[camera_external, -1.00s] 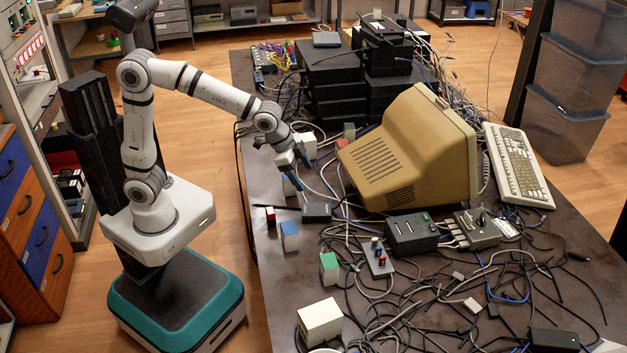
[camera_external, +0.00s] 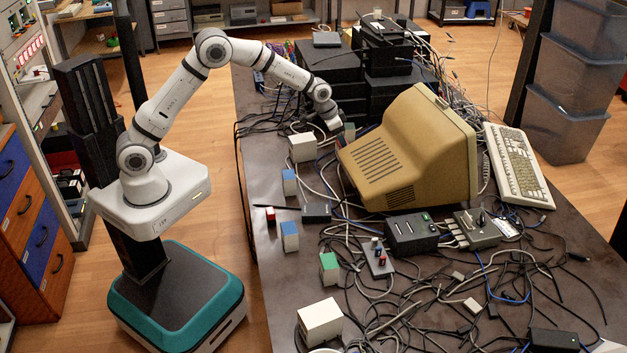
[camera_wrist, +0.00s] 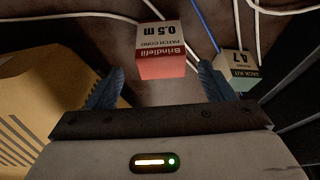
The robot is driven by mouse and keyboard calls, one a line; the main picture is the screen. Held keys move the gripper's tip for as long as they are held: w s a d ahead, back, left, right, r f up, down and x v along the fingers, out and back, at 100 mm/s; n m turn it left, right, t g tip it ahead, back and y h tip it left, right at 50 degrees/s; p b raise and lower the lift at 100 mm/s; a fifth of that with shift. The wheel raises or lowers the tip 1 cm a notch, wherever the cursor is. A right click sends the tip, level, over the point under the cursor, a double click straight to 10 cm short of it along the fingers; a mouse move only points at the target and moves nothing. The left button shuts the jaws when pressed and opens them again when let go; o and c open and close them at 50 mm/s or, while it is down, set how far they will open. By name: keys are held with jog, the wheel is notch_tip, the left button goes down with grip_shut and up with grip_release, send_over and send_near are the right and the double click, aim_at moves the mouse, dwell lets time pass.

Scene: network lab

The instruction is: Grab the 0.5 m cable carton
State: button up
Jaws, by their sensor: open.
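My gripper is open and empty, with the carton beyond the tips. In the external view my gripper (camera_external: 334,126) is low over the table, left of the beige monitor; I cannot make out the 0.5 m carton there.
A green-labelled jack kit carton (camera_wrist: 239,70) stands close by the right finger. The beige monitor (camera_external: 410,150) is close on the other side. White cables run across the table. A white carton (camera_external: 302,148) and blue cartons (camera_external: 290,182) stand nearer the camera, along the table's left edge.

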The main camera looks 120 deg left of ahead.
jog(key=x, duration=0.4)
jog(key=shift+s, duration=0.15)
jog(key=shift+c, duration=0.3)
jog(key=c, duration=1.1)
